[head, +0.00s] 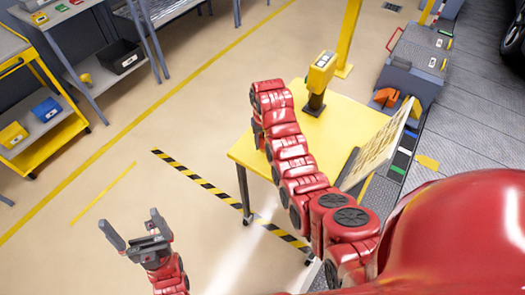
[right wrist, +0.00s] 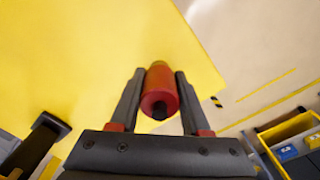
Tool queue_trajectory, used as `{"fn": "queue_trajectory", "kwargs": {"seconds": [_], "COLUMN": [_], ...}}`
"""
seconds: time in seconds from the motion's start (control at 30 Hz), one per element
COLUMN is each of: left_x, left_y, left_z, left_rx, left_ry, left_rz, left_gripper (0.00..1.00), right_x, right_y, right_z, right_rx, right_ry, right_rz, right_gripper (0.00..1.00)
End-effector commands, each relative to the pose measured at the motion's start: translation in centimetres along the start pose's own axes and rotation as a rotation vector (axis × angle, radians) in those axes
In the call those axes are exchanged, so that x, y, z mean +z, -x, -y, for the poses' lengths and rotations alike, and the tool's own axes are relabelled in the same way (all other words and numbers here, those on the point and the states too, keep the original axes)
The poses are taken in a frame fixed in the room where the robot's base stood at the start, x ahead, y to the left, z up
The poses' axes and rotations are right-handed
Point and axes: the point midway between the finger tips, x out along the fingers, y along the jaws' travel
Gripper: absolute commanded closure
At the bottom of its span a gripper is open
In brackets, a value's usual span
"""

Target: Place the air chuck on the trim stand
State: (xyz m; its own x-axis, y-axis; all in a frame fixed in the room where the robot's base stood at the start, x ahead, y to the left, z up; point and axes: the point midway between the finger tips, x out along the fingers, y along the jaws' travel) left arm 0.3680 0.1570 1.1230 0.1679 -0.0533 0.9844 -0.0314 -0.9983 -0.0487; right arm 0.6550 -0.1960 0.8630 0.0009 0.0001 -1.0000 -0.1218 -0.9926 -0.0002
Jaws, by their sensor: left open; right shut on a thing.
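My right gripper (right wrist: 156,95) is shut on a red cylinder with an orange far end and a dark near tip, which I take for the air chuck (right wrist: 160,88). A yellow top fills the left and upper part of the right wrist view, behind the chuck; whether they touch I cannot tell. In the head view this is the yellow-topped wheeled stand (head: 335,125), which I take for the trim stand. My red right arm reaches across its left side and hides the right gripper and the chuck there. My left gripper (head: 134,230) is open and empty over the floor, lower left.
A yellow device on a black post (head: 320,75) stands on the yellow top's far side. A slanted tan panel (head: 378,150) is at its right. A cart with yellow and blue bins (head: 46,108) is at the left. Striped floor tape (head: 205,183) runs beside the stand.

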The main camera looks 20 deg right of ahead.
Motion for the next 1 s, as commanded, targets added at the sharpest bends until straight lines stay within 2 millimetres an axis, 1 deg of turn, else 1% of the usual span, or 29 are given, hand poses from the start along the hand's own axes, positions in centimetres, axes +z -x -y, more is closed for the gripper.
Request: {"fn": "queue_trajectory", "kwargs": {"seconds": [0.03, 0.13, 0.43, 0.53, 0.6, 0.73, 0.83, 1.0], "left_x": [-0.2, -0.2, -0.2, -0.4, -0.5, -0.5, -0.5, -0.5], "left_y": [-0.8, -1.0, -1.3, -2.2, -2.6, -2.8, -2.9, -2.9], "left_z": [0.0, 0.1, 0.1, 0.1, 0.1, 0.1, 0.1, 0.1], "left_rx": [0.0, 0.0, 0.0, 0.0, 0.0, 0.0, 0.0, 0.0], "left_ry": [0.0, 0.0, 0.0, 0.0, 0.0, 0.0, 0.0, 0.0], "left_rz": [-0.003, -0.003, -0.002, -0.003, -0.003, -0.003, -0.002, -0.002], "left_gripper": [0.0, 0.0, 0.0, 0.0, 0.0, 0.0, 0.0, 0.0], "right_x": [-0.4, -1.2, -2.2, -2.1, -1.9, -2.0, -2.1, -2.1], "right_y": [0.5, 0.4, 0.2, -0.7, -1.6, -2.8, -3.3, -3.5], "right_z": [0.1, 0.2, 0.3, 0.3, 0.3, 0.3, 0.3, 0.3], "right_rx": [0.001, 0.001, 0.0, 0.0, 0.001, 0.001, 0.0, 0.0], "right_ry": [0.0, 0.0, -0.001, -0.001, -0.001, -0.001, -0.002, -0.002], "right_rz": [0.005, 0.002, 0.001, 0.004, 0.009, 0.007, 0.002, 0.0], "right_gripper": [0.89, 0.89, 0.89, 0.89, 0.89, 0.89, 0.89, 0.89]}}
